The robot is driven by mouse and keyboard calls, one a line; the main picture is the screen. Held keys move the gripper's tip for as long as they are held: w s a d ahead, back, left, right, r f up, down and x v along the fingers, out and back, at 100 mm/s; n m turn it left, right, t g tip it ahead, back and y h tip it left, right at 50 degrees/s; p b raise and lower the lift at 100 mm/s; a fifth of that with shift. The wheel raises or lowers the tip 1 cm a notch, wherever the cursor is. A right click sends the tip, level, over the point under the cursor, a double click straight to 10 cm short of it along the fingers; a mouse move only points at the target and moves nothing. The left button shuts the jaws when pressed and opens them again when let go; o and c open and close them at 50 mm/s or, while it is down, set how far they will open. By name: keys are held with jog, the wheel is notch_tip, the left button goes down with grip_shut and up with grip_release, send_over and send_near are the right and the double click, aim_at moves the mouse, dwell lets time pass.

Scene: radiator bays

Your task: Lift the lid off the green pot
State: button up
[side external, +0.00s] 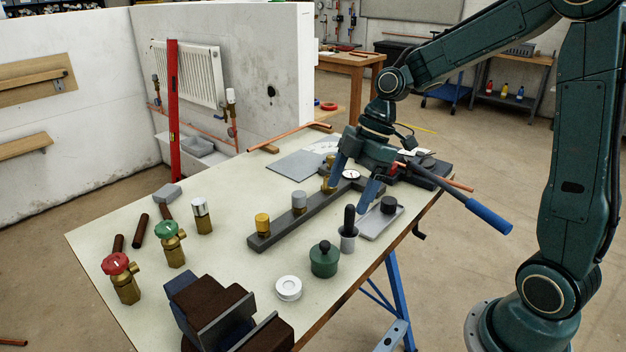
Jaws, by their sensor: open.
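The green pot (324,264) stands upright on the pale table near its right front edge. Its dark green lid (325,247) with a round knob sits on top of it. My gripper (350,192) is above the back right part of the table, behind the pot and higher than it. Its two blue fingers point down and are spread apart with nothing seen between them. It is clear of the pot and lid.
A grey cup with a black-handled tool (348,230) stands just behind the pot. A white round cap (288,288) lies in front left of it. A grey bar (314,212) with fittings runs behind. A dark vise (215,312) stands front left. Brass valves (122,280) stand at left.

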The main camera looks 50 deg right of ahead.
aim_at(325, 243)
jog(key=shift+x, duration=4.3)
jog(key=shift+f, duration=0.15)
jog(key=shift+x, duration=2.45)
jog(key=c, duration=1)
jog(key=shift+c, duration=0.2)
notch_tip(325, 243, up, 20)
